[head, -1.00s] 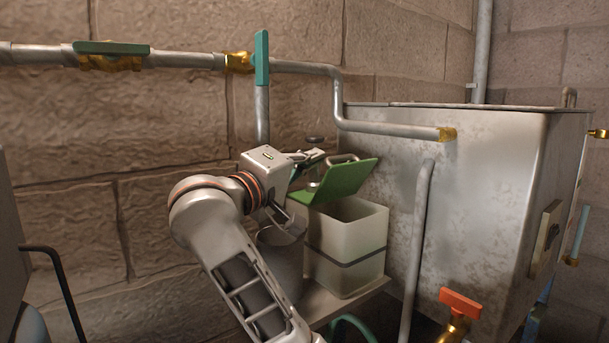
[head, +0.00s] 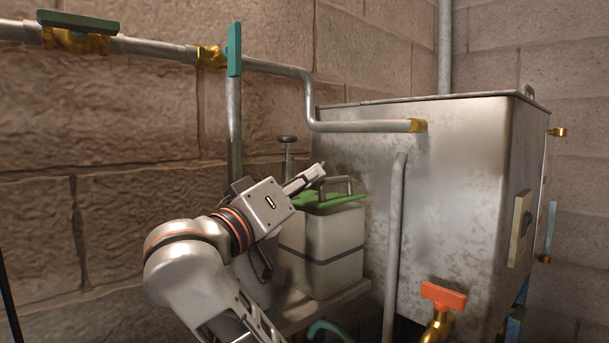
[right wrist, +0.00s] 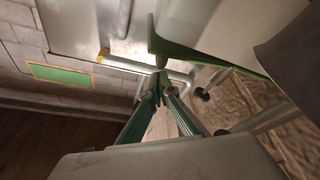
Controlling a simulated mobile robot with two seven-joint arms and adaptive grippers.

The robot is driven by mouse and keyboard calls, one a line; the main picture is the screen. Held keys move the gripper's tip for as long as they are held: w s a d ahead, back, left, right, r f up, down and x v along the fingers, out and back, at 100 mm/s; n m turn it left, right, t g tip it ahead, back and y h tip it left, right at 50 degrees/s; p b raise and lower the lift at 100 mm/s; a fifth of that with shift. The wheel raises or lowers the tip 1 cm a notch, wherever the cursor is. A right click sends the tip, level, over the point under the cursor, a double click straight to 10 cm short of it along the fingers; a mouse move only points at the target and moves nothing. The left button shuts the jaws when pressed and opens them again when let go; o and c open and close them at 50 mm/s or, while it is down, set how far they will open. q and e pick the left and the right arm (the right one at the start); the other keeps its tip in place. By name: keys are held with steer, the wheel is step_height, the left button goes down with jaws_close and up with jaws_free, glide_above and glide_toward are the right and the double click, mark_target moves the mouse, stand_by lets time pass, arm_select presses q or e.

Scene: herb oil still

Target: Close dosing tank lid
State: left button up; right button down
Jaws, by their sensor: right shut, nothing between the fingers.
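The dosing tank (head: 335,243) is a whitish box with a dark band, left of the big metal vessel in the head view. Its green lid (head: 345,200), with a grey bar handle (head: 338,182), lies level or nearly level across the tank's top. I cannot tell if it sits fully flush. My right gripper (head: 318,172) is shut and empty, just above the lid's left part near the handle. In the right wrist view the shut fingers (right wrist: 161,82) point towards the pipes, and the tank (right wrist: 215,28) with its green edge (right wrist: 205,58) is close at upper right.
A large metal vessel (head: 455,185) stands to the right. A bent pipe (head: 365,126) crosses above, and an upright pipe (head: 394,245) stands before the vessel. An orange-handled tap (head: 443,296) is in front. The tank rests on a small shelf (head: 335,301).

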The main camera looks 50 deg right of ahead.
arm_select(q)
steer(key=shift+s+d, duration=0.15)
arm_select(e)
steer(key=shift+s+f, duration=0.25)
steer(key=shift+f, duration=0.35)
